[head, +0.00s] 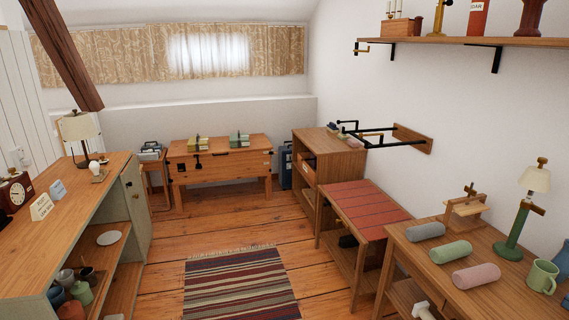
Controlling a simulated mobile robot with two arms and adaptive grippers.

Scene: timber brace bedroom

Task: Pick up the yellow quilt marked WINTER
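A small yellow folded bundle (195,144) lies on top of the wooden chest (222,168) against the far wall. It looks like the yellow quilt, but it is too small here to read any marking. A green folded bundle (239,140) lies to its right on the same chest, apart from it. Neither of my grippers is in view.
A striped rug (238,285) lies on open plank floor before the chest. A long cabinet (60,220) runs along the left. A red-topped table (362,208) and a table with rolled cloths (470,255) line the right. A dark beam (62,50) slants at upper left.

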